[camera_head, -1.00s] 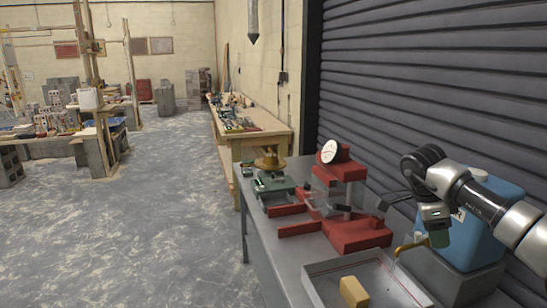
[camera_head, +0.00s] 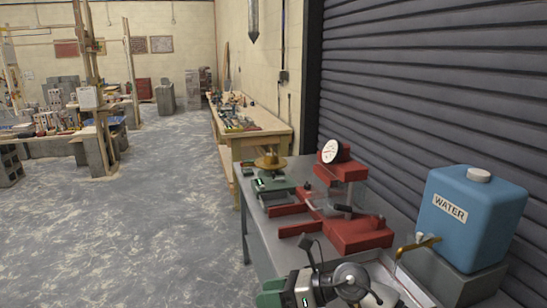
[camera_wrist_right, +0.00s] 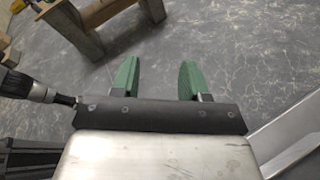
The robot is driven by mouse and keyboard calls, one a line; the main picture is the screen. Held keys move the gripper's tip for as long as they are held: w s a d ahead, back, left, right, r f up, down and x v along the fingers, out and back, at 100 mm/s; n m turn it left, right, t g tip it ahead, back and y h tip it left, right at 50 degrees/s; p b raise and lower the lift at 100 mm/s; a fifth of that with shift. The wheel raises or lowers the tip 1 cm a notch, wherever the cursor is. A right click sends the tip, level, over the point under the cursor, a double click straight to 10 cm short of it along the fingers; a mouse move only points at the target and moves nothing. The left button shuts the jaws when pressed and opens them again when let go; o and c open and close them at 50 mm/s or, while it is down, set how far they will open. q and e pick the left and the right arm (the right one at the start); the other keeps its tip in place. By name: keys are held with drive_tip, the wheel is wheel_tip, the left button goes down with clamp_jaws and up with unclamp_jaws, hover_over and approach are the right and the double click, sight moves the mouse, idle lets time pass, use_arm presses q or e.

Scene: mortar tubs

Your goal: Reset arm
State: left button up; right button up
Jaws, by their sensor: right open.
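My right gripper (camera_head: 272,292) is at the bottom of the head view, by the left edge of the metal table (camera_head: 258,240). Its green fingers point left. In the right wrist view the gripper (camera_wrist_right: 158,78) has its two green fingers spread apart with nothing between them, and bare floor lies behind them. My left gripper is in neither view. The blue water container (camera_head: 470,215) stands on a grey block at the right, with its brass tap (camera_head: 418,245) clear of my arm. My right arm covers most of the metal tray (camera_head: 384,270).
A red press with a white dial (camera_head: 362,232) and a green scale with a brass pan (camera_head: 270,170) stand on the table ahead of my right gripper. A wooden bench (camera_head: 262,138) stands beyond. The floor (camera_head: 150,225) at the left is open.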

wheel_tip(320, 180, up, 5)
drive_tip(key=s+m+t+y, duration=0.2)
drive_tip(key=m+t+y, duration=0.1)
drive_tip(key=m+t, duration=0.95)
drive_tip(key=s+d+f+m+h, duration=0.3)
drive_tip(key=d+f+m+h, duration=0.4)
drive_tip(key=m, duration=0.6)
drive_tip(key=s+d+f+m+h, duration=0.3)
drive_tip(key=d+f+m+h, duration=0.2)
drive_tip(key=d+m+h, duration=0.7)
drive_tip(key=s+d+f+m+g+y, duration=0.1)
drive_tip(key=s+f+m+g, duration=0.35)
drive_tip(key=s, duration=0.55)
drive_tip(key=s+d+f+m+g+y, duration=0.1)
drive_tip(key=s+f+m+g, duration=0.4)
drive_tip(key=s, duration=0.5)
wheel_tip(320, 180, down, 28)
drive_tip(key=s+r+g, duration=0.1)
drive_tip(key=s+g, duration=0.1)
drive_tip(key=g, duration=0.1)
drive_tip(key=s+d+f+n, duration=0.1)
drive_tip(key=s+d+f, duration=0.2)
drive_tip(key=s+f, duration=1.2)
drive_tip(key=shift+s+f+g, duration=0.2)
drive_tip(key=shift+s+g, duration=0.2)
drive_tip(key=shift+s, duration=0.15)
